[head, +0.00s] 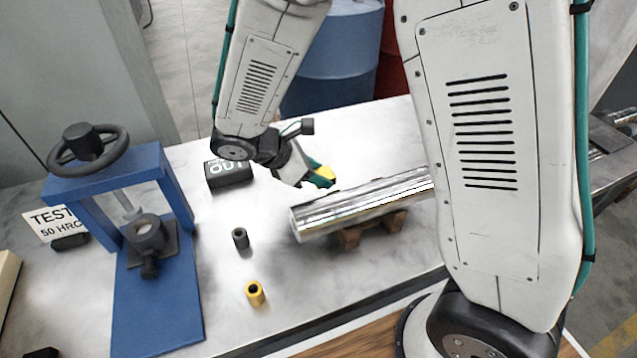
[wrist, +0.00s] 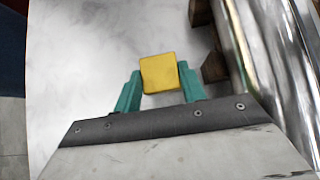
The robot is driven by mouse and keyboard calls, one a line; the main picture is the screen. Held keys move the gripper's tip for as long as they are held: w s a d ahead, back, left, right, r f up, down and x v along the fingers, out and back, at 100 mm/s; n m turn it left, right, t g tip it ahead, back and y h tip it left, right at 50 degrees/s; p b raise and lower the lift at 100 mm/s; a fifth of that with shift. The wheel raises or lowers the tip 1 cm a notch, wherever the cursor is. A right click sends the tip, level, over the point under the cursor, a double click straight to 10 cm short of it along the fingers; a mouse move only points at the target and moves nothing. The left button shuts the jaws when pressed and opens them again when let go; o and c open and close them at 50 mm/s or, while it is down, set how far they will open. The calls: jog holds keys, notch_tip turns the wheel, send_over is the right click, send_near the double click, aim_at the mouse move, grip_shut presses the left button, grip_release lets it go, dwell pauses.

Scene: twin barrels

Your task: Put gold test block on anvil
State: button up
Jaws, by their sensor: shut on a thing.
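The gold test block (head: 327,173) is a small yellow block between my gripper's green fingers, left of the polished metal cylinder. It also shows in the wrist view (wrist: 159,73), with a finger on either side. My gripper (head: 318,178) is shut on it, over the grey table top; I cannot tell how high. The blue press (head: 106,185) stands at the left with a black handwheel on top. A dark round piece with a hollow top (head: 146,233), which looks like the anvil, sits under its spindle. Nothing is seen lying on it.
A polished cylinder (head: 360,205) rests on wooden chocks (head: 349,239). A dark small cylinder (head: 240,238) and a yellow one (head: 254,293) stand between it and the press. A black box (head: 229,172) and a TEST 50 HRC card (head: 42,222) are near the press. Barrels (head: 335,60) stand behind.

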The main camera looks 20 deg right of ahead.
jog(key=shift+f, duration=1.85)
jog(key=shift+f, duration=0.2)
jog(key=o, duration=1.3)
jog(key=shift+r, duration=0.2)
jog(key=v, duration=1.2)
